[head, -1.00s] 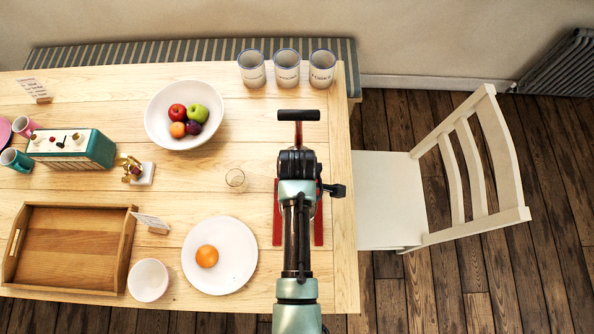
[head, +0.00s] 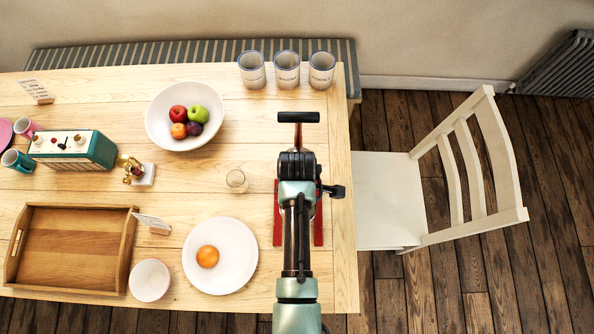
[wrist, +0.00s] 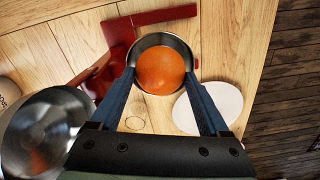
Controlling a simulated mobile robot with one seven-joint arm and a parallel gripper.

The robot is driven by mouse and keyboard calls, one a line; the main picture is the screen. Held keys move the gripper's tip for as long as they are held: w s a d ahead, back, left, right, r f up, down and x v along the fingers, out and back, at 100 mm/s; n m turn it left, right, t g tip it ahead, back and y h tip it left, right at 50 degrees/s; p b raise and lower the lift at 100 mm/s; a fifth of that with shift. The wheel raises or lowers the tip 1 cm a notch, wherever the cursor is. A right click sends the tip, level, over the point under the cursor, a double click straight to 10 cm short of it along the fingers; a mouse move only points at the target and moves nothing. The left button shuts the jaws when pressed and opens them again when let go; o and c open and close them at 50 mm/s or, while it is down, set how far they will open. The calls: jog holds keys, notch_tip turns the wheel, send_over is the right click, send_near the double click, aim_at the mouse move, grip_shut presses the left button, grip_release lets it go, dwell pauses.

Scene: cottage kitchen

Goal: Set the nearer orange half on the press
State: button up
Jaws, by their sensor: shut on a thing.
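In the wrist view my gripper (wrist: 162,76) is shut on an orange half (wrist: 161,70), its round skin side facing the camera. The orange half is over a steel cup (wrist: 146,42) of the red press (wrist: 120,34). I cannot tell whether it rests in the cup. A shiny steel dome (wrist: 40,135) shows at the lower left. In the head view my arm covers most of the press; its black handle (head: 298,117) and red base (head: 277,217) show. Another orange piece (head: 207,256) lies on the white plate (head: 235,278) left of my arm.
A small glass (head: 236,181) stands just left of the press. A fruit bowl (head: 156,132), three canisters (head: 287,72), a wooden tray (head: 72,287) and a small white bowl (head: 149,281) are on the table. The table's right edge is close to the press; a white chair (head: 387,200) stands beyond it.

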jog(key=shift+f+b, duration=0.45)
jog(key=shift+f, duration=0.2)
jog(key=o, duration=0.6)
jog(key=shift+c, duration=0.2)
jog(key=shift+r, duration=0.15)
notch_tip(320, 180, up, 11)
jog(key=p, duration=1.1)
